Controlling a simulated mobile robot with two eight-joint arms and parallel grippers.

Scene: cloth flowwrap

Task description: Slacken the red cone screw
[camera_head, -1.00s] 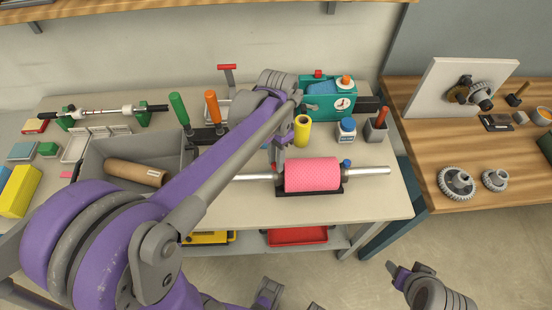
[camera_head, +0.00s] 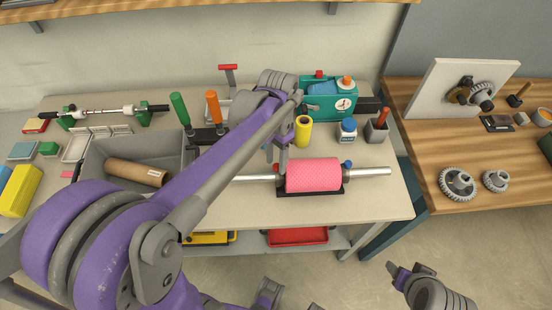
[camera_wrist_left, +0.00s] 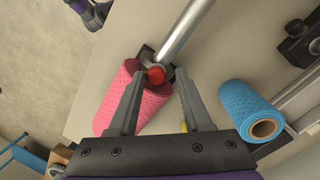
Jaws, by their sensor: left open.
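The red cone screw (camera_wrist_left: 156,75) shows in the left wrist view at the end of the pink roll (camera_wrist_left: 128,98), beside the steel shaft (camera_wrist_left: 183,32). My left gripper (camera_wrist_left: 160,76) is open, its fingers on either side of the red screw; contact cannot be told. In the head view the left gripper (camera_head: 281,163) is over the left end of the pink roll (camera_head: 314,174) and hides most of that screw. A blue knob (camera_head: 347,164) is at the roll's right end. My right gripper (camera_head: 408,269) is low at the right, apart from the bench.
A yellow roll (camera_head: 303,131), a white-and-blue bottle (camera_head: 347,131) and a teal box with a dial (camera_head: 330,103) stand behind the pink roll. A grey bin (camera_head: 112,148) with a brown tube is at left. A blue roll (camera_wrist_left: 246,108) shows in the wrist view.

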